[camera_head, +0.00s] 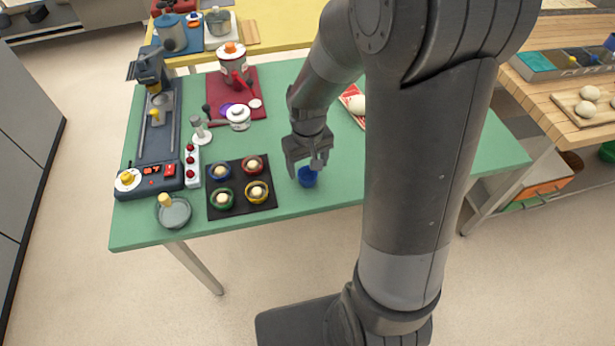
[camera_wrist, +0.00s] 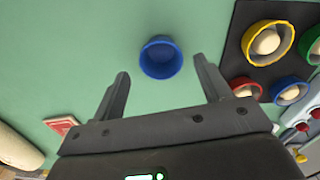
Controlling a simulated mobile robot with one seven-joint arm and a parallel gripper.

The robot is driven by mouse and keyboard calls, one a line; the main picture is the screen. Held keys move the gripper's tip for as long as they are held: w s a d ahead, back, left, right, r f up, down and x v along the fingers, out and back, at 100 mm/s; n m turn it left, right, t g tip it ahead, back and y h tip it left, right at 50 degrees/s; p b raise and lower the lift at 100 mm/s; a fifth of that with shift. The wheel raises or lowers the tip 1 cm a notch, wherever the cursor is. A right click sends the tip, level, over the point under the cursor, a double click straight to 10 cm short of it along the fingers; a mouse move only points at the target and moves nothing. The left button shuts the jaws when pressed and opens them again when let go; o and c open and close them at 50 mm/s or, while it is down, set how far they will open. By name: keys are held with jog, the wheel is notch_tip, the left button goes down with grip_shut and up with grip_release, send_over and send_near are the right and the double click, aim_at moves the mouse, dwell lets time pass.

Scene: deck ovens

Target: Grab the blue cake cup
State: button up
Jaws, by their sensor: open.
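A blue cake cup (camera_head: 308,178) stands alone on the green table, just right of the black tray. In the wrist view the blue cake cup (camera_wrist: 160,58) looks empty and lies ahead of my fingertips, between their lines. My gripper (camera_head: 307,170) is over the cup in the head view and partly hides it. In the wrist view my gripper (camera_wrist: 161,80) has its two fingers wide apart with nothing between them. A second blue cup (camera_head: 219,170) sits on the black tray with a pale ball in it.
The black tray (camera_head: 213,212) also holds red, green and yellow cups with pale balls. A grey bowl (camera_head: 175,213), a control unit and a red-knobbed strip (camera_head: 191,165) stand to the left. The green table (camera_head: 440,165) is clear on the right.

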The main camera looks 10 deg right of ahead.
aim_at(308, 174)
notch_tip(308, 174, down, 4)
jog(key=shift+s, duration=0.15)
jog(key=c, duration=1)
